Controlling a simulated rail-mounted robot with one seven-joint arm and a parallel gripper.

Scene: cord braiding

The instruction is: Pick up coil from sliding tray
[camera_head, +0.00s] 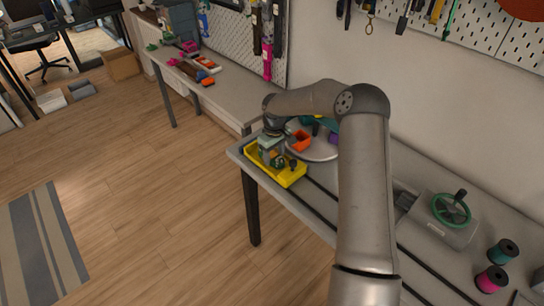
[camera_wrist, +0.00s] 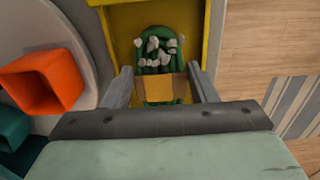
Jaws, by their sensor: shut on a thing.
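The sliding tray (camera_head: 291,180) is yellow and lies at the far left end of the workbench. It also shows in the wrist view (camera_wrist: 122,28). The coil (camera_wrist: 157,62) is green, with pale whitish pieces on its top and a tan band across it, and lies within the tray's area. My gripper (camera_wrist: 162,84) has one finger on each side of the coil at the band and is shut on it. In the head view my gripper (camera_head: 270,157) is over the tray, and the coil is partly hidden there. I cannot tell whether the coil touches the tray floor.
A round grey plate with an orange open box (camera_head: 299,141) stands beside the tray; the box is close left in the wrist view (camera_wrist: 42,82). A green handwheel (camera_head: 451,210) and teal (camera_head: 502,252) and pink (camera_head: 492,279) spools stand at the right. Dark rails run along the bench.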

